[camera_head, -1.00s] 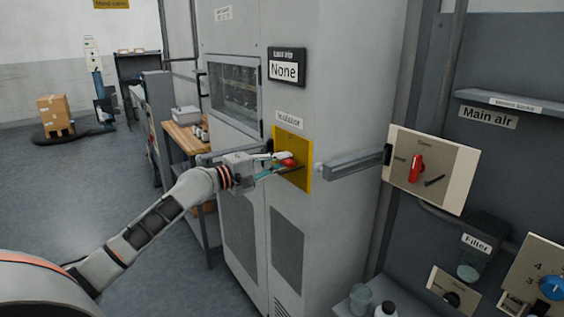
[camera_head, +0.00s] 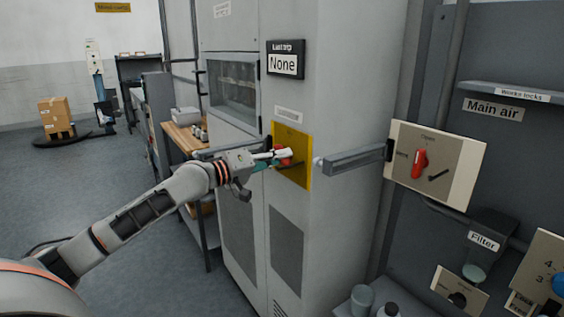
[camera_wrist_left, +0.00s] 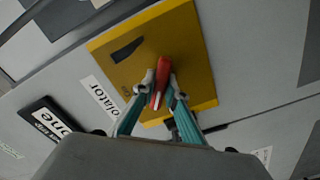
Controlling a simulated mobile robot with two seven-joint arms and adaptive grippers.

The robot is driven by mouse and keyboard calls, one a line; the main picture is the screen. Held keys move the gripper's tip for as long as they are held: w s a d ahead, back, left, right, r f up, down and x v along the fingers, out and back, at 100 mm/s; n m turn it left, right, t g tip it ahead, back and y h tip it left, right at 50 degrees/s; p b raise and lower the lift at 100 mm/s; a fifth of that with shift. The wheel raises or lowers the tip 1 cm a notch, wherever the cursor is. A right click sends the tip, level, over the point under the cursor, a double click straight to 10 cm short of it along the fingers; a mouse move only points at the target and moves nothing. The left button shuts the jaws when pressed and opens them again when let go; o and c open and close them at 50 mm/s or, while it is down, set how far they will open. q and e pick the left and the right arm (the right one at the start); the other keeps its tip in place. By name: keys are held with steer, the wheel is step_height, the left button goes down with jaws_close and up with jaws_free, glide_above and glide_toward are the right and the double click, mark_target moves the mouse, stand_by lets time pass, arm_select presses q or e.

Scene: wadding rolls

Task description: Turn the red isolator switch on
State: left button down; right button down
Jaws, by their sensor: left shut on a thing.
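The red isolator switch (camera_wrist_left: 161,82) is a red handle on a yellow plate (camera_head: 300,172) on the front of the grey cabinet. In the left wrist view it lies between the two fingers of my left gripper (camera_wrist_left: 160,95), which is shut on it. In the head view my left gripper (camera_head: 278,160) reaches the plate from the left and hides most of the red handle (camera_head: 285,153). A label reading "Isolator" (camera_wrist_left: 105,95) sits beside the plate. My right gripper is not in view.
A grey bar (camera_head: 352,160) sticks out right of the yellow plate. Further right, a beige panel (camera_head: 455,165) carries another red handle (camera_head: 419,164) under a "Main air" label (camera_head: 492,109). A "Last trip" display (camera_head: 285,62) reads "None". A wooden bench (camera_head: 185,138) stands left of the cabinet.

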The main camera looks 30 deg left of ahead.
arm_select(q)
steer(key=m+b, duration=0.1)
steer(key=m, duration=0.1)
steer(key=m+b, duration=0.1)
steer(key=m, duration=0.2)
steer(key=shift+f+m, duration=0.2)
steer(key=shift+m, duration=0.1)
steer(key=shift+m+b, duration=0.45)
steer(key=shift+m, duration=1.15)
steer(key=shift+r+m+b, duration=0.1)
steer(key=shift+m+b, duration=0.3)
steer(key=shift+m, duration=0.5)
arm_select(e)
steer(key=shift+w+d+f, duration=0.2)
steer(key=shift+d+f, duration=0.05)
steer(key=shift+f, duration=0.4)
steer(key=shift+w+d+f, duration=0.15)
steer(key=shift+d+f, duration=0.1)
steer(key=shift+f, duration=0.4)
arm_select(q)
steer(key=shift+m, duration=0.3)
steer(key=shift+r, duration=0.1)
steer(key=c, duration=2)
jaws_free()
steer(key=shift+c, duration=0.2)
